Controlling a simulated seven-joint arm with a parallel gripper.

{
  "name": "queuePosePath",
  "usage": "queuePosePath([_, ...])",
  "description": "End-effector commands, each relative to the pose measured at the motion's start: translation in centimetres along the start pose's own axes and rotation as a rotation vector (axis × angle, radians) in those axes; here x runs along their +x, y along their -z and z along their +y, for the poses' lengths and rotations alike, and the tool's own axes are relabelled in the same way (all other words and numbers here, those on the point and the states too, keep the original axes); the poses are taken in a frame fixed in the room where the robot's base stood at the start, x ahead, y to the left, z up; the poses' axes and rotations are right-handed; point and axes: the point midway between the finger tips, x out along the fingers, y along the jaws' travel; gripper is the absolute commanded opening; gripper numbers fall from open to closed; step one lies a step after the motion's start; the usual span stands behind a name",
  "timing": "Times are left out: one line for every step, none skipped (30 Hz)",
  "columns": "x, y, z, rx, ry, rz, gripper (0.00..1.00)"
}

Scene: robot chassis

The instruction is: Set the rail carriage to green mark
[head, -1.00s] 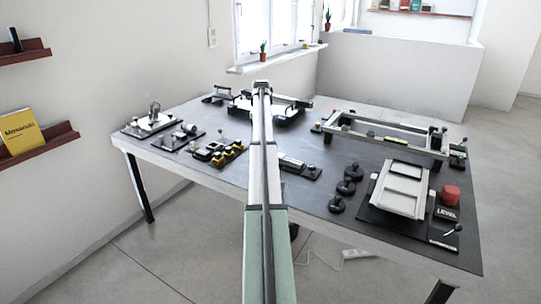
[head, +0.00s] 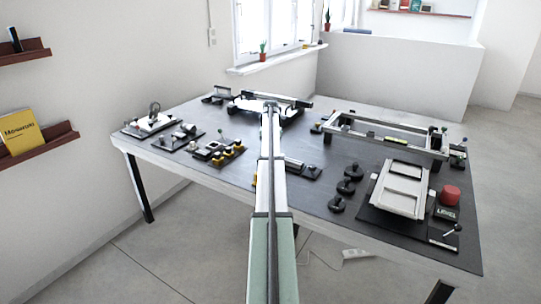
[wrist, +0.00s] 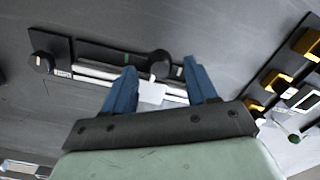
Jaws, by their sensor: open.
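The rail unit (wrist: 100,72) has a dark base and a light metal rail, and lies across the upper middle of the wrist view. It also shows in the head view (head: 301,168), partly hidden behind my arm. The carriage (wrist: 152,92) shows as a pale block on the rail with a round black knob beside it. A small green mark (wrist: 127,58) is on the dark base, left of the knob. My gripper (wrist: 160,66) is open, its blue fingers to either side of the carriage, with gaps visible. I cannot tell whether they reach its height. My arm hides the gripper in the head view.
A black knob (wrist: 41,63) sits at the rail unit's left end. Yellow-and-black blocks (head: 228,150) stand left of the arm in the head view. Black round knobs (head: 346,187) and a pale panel (head: 400,190) lie to the right. Dark table (head: 300,205) is bare near the front.

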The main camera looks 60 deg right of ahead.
Motion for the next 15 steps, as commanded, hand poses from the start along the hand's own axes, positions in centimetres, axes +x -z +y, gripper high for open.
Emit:
queuePosePath([0.7,0.0,0.0,0.0,0.0,0.0,0.57])
queuePosePath([1.0,0.0,0.0,0.0,0.0,0.0,0.57])
queuePosePath([1.3,0.0,0.0,0.0,0.0,0.0,0.57])
queuePosePath([1.6,0.0,0.0,0.0,0.0,0.001,0.57])
queuePosePath([1.8,0.0,0.0,0.0,0.0,0.001,0.57])
queuePosePath([2.1,0.0,0.0,0.0,0.0,0.0,0.57])
queuePosePath([2.2,0.0,0.0,0.0,0.0,0.0,0.57])
queuePosePath([2.3,0.0,0.0,0.0,0.0,0.0,0.57])
queuePosePath([2.4,0.0,0.0,0.0,0.0,0.0,0.57])
queuePosePath([2.5,0.0,0.0,0.0,0.0,0.0,0.57])
queuePosePath([2.5,0.0,0.0,0.0,0.0,0.001,0.57])
queuePosePath([2.5,0.0,0.0,0.0,0.0,0.001,0.57])
queuePosePath([2.6,0.0,0.0,0.0,0.0,0.001,0.57])
queuePosePath([2.6,0.0,0.0,0.0,0.0,0.001,0.57])
queuePosePath([2.6,0.0,0.0,0.0,0.0,0.001,0.57])
